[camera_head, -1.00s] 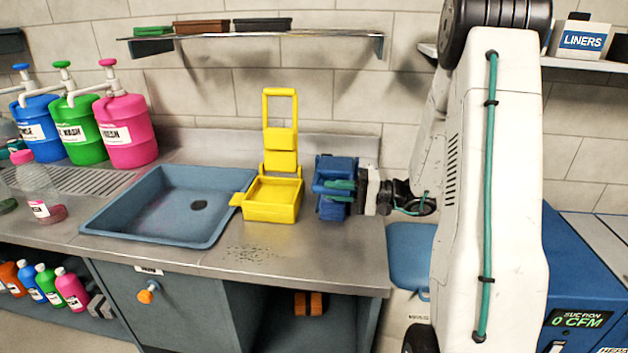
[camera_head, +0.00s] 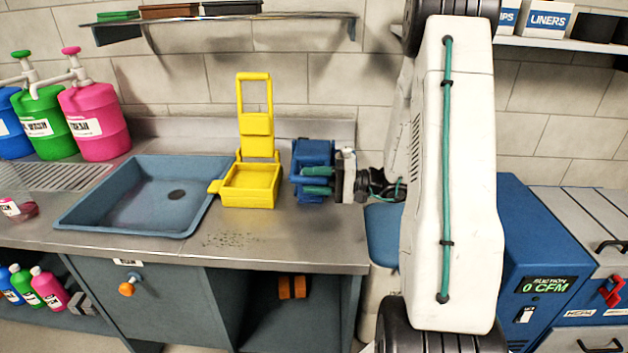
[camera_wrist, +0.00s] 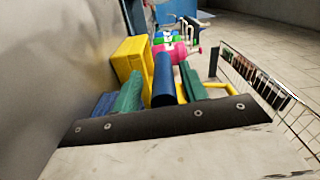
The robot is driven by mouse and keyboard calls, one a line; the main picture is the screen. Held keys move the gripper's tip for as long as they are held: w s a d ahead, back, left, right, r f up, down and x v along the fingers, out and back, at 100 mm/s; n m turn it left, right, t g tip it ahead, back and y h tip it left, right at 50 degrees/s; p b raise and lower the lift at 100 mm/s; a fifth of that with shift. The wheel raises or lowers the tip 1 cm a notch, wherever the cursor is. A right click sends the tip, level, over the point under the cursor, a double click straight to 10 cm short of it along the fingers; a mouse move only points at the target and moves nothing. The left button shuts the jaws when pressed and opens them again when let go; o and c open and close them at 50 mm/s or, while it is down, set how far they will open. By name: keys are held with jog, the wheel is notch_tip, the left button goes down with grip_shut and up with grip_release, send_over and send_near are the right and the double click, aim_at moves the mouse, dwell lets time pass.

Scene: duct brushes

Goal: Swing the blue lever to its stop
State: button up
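A blue hinged unit (camera_head: 308,152) stands at the counter's right end, beside a yellow one with its arm raised. My gripper (camera_head: 317,180) reaches it from the right, its two green fingers level and in front of the blue unit. In the wrist view, a blue bar (camera_wrist: 163,80), which looks like the lever, stands between the green fingers of my gripper (camera_wrist: 162,90). The fingers are spread, with a narrow gap between the left finger and the bar. Contact on the right side cannot be told. The blue unit's far side is hidden.
The yellow unit (camera_head: 250,185) stands close to the left, beside the blue-grey sink (camera_head: 130,195). A shelf (camera_head: 220,20) hangs above. Pink (camera_head: 95,120) and green (camera_head: 45,125) pump drums stand at the left. A blue suction cabinet (camera_head: 530,250) stands on the right.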

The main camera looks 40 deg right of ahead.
jog(key=v, duration=0.7)
jog(key=shift+s+d, duration=0.25)
jog(key=shift+d, duration=0.05)
dwell(0.4)
